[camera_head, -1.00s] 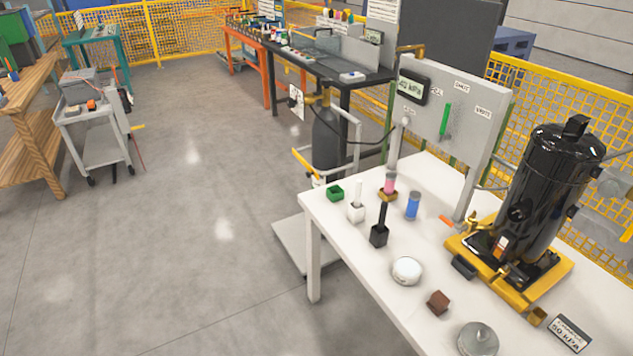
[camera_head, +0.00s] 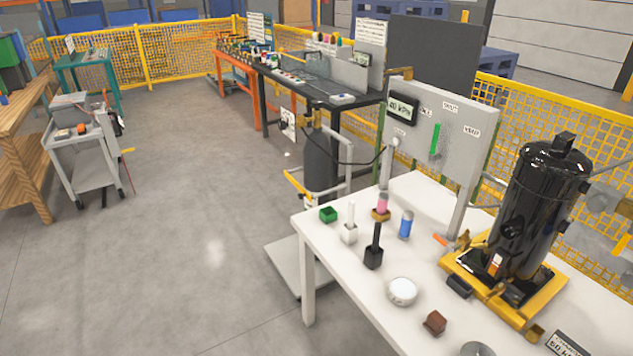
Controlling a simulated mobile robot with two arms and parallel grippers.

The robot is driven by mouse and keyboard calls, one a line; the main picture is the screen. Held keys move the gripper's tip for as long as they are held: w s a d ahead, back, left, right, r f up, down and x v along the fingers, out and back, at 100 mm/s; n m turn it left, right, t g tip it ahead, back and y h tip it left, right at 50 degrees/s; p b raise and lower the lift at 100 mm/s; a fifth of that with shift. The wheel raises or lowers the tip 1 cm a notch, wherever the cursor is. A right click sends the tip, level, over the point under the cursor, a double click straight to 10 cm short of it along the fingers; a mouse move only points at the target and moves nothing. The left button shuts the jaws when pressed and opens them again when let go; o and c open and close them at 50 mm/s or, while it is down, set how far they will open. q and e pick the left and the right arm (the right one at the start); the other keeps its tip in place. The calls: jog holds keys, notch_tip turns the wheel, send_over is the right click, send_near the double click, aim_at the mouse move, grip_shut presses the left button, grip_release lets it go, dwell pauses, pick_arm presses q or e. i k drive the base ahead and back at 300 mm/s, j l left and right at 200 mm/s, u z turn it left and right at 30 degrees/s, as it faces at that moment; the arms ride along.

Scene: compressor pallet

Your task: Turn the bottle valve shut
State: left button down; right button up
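A dark grey gas bottle (camera_head: 320,160) stands upright on a cart behind the far left corner of the white table. Its brass-coloured valve (camera_head: 317,115) sits on top, small in the view, and I cannot tell whether it is open or shut. A white tag (camera_head: 288,124) hangs beside it. A dark hose (camera_head: 352,161) runs from the valve area to the grey panel (camera_head: 445,130). The panel's gauge display (camera_head: 401,107) shows a kPa reading that is hard to make out. Neither of my grippers is in view.
The white table (camera_head: 345,262) carries a black compressor (camera_head: 541,205) on a yellow base, a blue cylinder (camera_head: 405,224), a black holder (camera_head: 374,250) and a round white item (camera_head: 402,291). A grey cart (camera_head: 90,140) stands at left. The floor (camera_head: 190,220) between is clear.

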aim_at(316, 104)
jog(key=i+z, duration=0.15)
jog(key=z, duration=0.8)
jog(key=i+j+z, duration=0.3)
jog(key=j+z, duration=0.35)
jog(key=j, duration=0.15)
jog(key=i+j+z, duration=0.1)
jog(key=j+z, duration=0.2)
jog(key=j, duration=0.15)
